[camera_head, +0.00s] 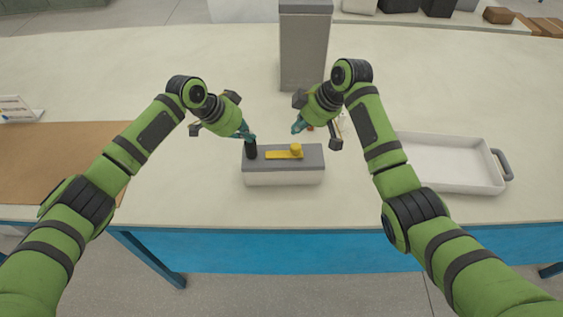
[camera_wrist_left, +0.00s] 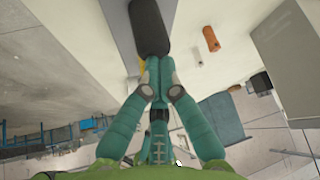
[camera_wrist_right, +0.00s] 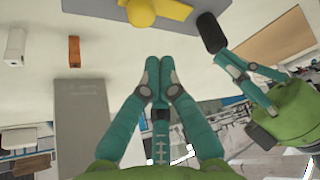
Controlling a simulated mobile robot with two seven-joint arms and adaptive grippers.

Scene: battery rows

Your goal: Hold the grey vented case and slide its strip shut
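The grey vented case (camera_head: 283,177) stands on the table, with a pale front and a darker grey top. A yellow strip (camera_head: 277,156) with a raised yellow knob (camera_head: 296,149) lies along its top; the knob and strip also show in the right wrist view (camera_wrist_right: 141,12). A black post (camera_head: 251,150) stands at the top's left end. My left gripper (camera_head: 249,137) is shut, its tips at the post's upper end, apparently touching it; the left wrist view shows this post (camera_wrist_left: 150,27) just beyond them. My right gripper (camera_head: 296,130) is shut and empty, behind and above the knob. Vents are not clear.
A tall grey box (camera_head: 304,50) stands behind the case. A white tray (camera_head: 452,184) with a grey handle lies at the right. A brown mat (camera_head: 60,150) covers the left. A small orange thing (camera_wrist_right: 74,51) and a white one (camera_wrist_right: 15,47) stand behind the case.

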